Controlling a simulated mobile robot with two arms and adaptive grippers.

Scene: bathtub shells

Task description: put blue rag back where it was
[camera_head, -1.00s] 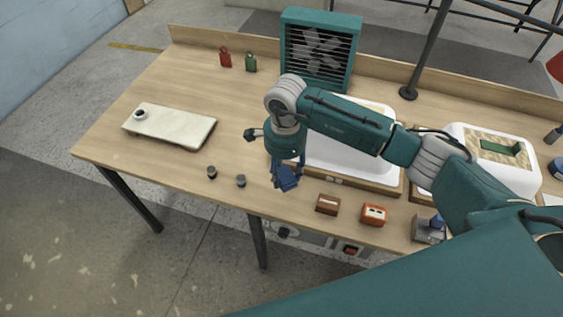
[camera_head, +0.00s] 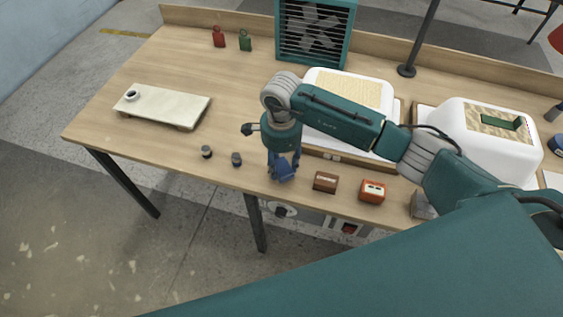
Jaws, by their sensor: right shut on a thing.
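The blue rag (camera_head: 284,172) is a small crumpled blue cloth near the front edge of the table, just left of a brown block. My right gripper (camera_head: 283,162) points down and is shut on the rag. The fingertips are partly lost against the blue cloth. I cannot tell whether the rag touches the tabletop. My left gripper is not in view.
White shells stand on the right, one (camera_head: 350,92) behind my arm, another (camera_head: 495,150) further right. A brown block (camera_head: 325,182) and an orange block (camera_head: 372,191) sit near the front edge. A pale board (camera_head: 158,107) lies far left.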

